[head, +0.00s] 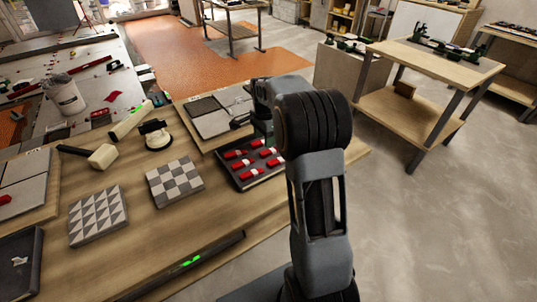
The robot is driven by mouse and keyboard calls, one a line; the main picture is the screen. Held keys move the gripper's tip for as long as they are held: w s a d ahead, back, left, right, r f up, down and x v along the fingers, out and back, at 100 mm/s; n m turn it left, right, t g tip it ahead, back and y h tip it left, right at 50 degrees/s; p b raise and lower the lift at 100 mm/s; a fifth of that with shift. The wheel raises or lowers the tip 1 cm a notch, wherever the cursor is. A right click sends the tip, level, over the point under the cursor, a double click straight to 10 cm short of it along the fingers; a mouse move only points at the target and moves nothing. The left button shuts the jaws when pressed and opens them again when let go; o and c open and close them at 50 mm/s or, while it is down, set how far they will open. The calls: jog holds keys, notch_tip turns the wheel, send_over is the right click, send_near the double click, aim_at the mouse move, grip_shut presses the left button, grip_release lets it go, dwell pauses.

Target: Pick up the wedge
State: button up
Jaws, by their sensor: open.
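Several red wedges (236,154) with pale ends lie in rows in a black tray (222,174) on the wooden workbench. A small red piece, perhaps also a wedge, lies at the left edge on a grey tile board. My gripper (240,122) is open, just behind the tray and near the grey tiles. Its fingers are small and dark here, and my arm hides part of it. I see nothing held in it. My arm also covers the area right of the tray.
Two patterned tiles (98,215) (174,181), a white mallet (103,156), a suction cup (156,134) and a long black level (190,262) lie on the bench. Grey tiles (212,117) lie behind the tray. A white bucket (66,96) stands farther left. Bare wood lies in front of the tray.

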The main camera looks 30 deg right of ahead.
aim_at(266, 152)
jog(key=shift+s+f+b, duration=0.2)
jog(key=shift+f+b, duration=0.1)
jog(key=shift+f, duration=2.8)
jog(key=c, duration=0.9)
jog(key=shift+c, duration=0.2)
